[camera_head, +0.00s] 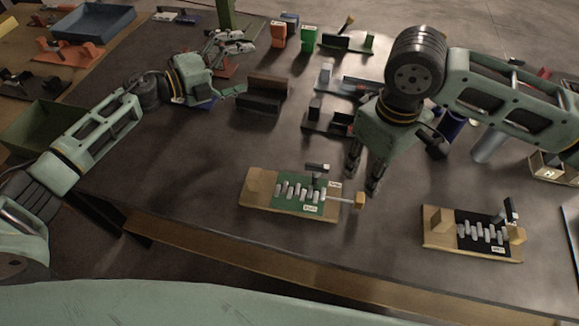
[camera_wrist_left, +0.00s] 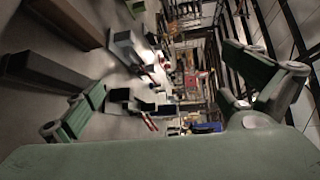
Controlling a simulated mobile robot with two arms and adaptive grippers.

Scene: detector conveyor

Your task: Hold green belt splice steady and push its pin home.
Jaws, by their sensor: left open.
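The green belt splice (camera_head: 287,204) lies on a wooden board (camera_head: 257,186) near the table's front edge in the head view. Light pegs cross its green face, and a small dark upright post stands at its back. Its pin (camera_head: 341,200) sticks out to the right and ends in a wooden knob (camera_head: 360,200). My right gripper (camera_head: 402,168) is above and to the right of the knob, fingers spread and pointing down, apparently empty. My left gripper (camera_head: 242,68) is far behind the splice, open and empty. Its spread fingers show in the left wrist view (camera_wrist_left: 170,95); the splice does not.
A similar black splice (camera_head: 468,243) on a wooden board sits to the right. Dark blocks (camera_head: 258,101) and several fixtures (camera_head: 328,122) stand behind the green splice. A green bin (camera_head: 42,125) and a blue-grey tray (camera_head: 92,22) are at left. The table left of the splice is clear.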

